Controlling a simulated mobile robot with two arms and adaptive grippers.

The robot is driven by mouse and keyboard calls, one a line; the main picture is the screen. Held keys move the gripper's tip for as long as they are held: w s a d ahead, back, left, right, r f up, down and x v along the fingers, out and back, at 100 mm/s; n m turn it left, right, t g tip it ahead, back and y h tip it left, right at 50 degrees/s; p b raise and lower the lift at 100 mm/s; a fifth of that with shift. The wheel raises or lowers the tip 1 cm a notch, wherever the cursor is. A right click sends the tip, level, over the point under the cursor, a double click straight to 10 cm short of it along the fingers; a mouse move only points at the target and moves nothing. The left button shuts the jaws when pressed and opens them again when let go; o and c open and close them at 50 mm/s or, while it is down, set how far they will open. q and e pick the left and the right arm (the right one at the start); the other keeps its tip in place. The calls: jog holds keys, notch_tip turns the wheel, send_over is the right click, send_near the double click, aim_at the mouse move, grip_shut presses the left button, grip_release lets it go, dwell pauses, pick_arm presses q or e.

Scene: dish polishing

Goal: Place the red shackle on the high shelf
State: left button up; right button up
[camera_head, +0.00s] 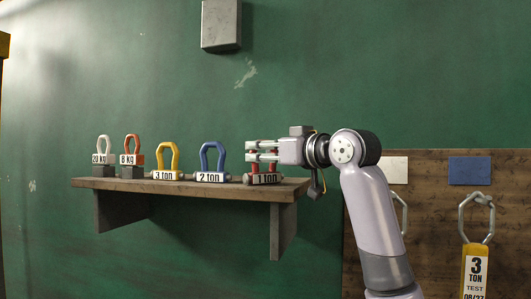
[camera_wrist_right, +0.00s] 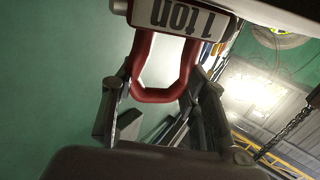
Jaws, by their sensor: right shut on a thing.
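The red shackle (camera_head: 263,179) has a white "1 ton" label and stands at the right end of the high wooden shelf (camera_head: 225,192). It looks upright, with its base at the shelf top. My right gripper (camera_head: 256,151) comes in from the right and is shut on the shackle's red bow. In the right wrist view the red shackle (camera_wrist_right: 158,95) shows its bow between the two fingers and its "1 ton" label at the top. The fingers partly hide the bow in the head view. My left gripper is in no view.
To the left on the shelf stand a blue "2 ton" shackle (camera_head: 212,160), a yellow "3 ton" shackle (camera_head: 168,160), an orange one (camera_head: 132,148) and a white one (camera_head: 104,148). A grey box (camera_head: 220,25) is on the wall above. A yellow tag (camera_head: 475,270) hangs at right.

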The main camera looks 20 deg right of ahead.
jog(key=o, duration=1.4)
jog(key=shift+f, duration=0.1)
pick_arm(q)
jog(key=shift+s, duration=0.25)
pick_arm(e)
jog(key=shift+o, duration=0.2)
jog(key=shift+s, duration=0.1)
jog(key=shift+s+d, duration=0.1)
jog(key=shift+s, duration=0.1)
pick_arm(q)
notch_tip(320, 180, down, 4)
jog(key=b, duration=0.4)
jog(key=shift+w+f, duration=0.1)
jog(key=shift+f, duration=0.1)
pick_arm(e)
jog(key=v, duration=1.1)
jog(key=shift+s, duration=0.25)
jog(key=shift+d, duration=0.1)
